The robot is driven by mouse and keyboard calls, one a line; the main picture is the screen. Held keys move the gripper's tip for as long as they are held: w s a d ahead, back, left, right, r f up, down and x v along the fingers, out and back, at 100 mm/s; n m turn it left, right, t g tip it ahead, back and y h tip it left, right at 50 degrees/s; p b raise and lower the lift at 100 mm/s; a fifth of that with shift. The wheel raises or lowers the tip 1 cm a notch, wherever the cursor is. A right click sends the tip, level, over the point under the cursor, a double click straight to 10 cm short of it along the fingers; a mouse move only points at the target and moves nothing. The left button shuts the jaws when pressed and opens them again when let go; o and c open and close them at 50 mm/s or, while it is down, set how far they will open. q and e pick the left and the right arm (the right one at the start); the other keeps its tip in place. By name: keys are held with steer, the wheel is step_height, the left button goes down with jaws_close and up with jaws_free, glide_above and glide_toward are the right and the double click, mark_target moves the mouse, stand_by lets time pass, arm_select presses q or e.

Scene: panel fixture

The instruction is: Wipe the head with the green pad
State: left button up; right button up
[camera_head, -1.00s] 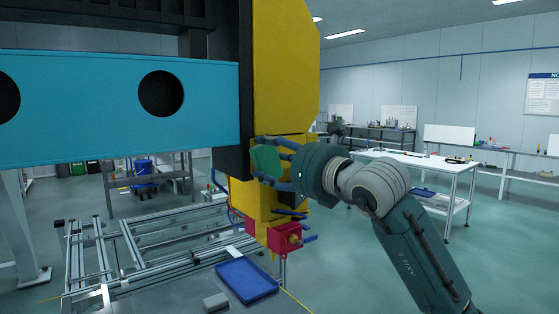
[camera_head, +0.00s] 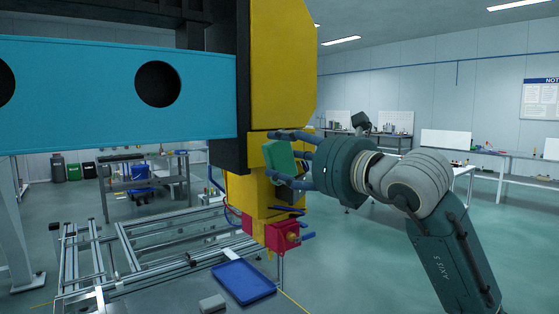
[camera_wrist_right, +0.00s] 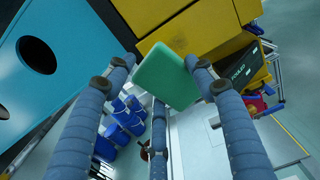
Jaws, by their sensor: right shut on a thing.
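The yellow head (camera_head: 285,65) hangs upright on a dark column right of the blue beam, with a red block (camera_head: 282,236) at its lower end. It also shows at the top of the right wrist view (camera_wrist_right: 185,25). My right gripper (camera_head: 274,156) is shut on the green pad (camera_head: 281,160), in front of the head's lower part. In the right wrist view the pad (camera_wrist_right: 168,76) sits between the blue fingers, close to the yellow surface. I cannot tell whether it touches. My left gripper is not in view.
The blue beam (camera_head: 90,90) with round holes spans the left. Below are a blue tray (camera_head: 243,280), a small grey block (camera_head: 212,304) and a metal rail frame (camera_head: 150,240). A dark labelled box (camera_wrist_right: 242,65) is beside the head.

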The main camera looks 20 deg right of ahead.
steer(key=shift+s, duration=0.15)
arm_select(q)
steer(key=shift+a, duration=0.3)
arm_select(e)
steer(key=shift+b+v, duration=0.5)
steer(key=shift+v, duration=0.3)
steer(key=shift+s+d, duration=0.3)
steer(key=shift+s, duration=0.35)
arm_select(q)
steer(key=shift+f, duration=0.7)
arm_select(e)
steer(key=shift+w, duration=0.1)
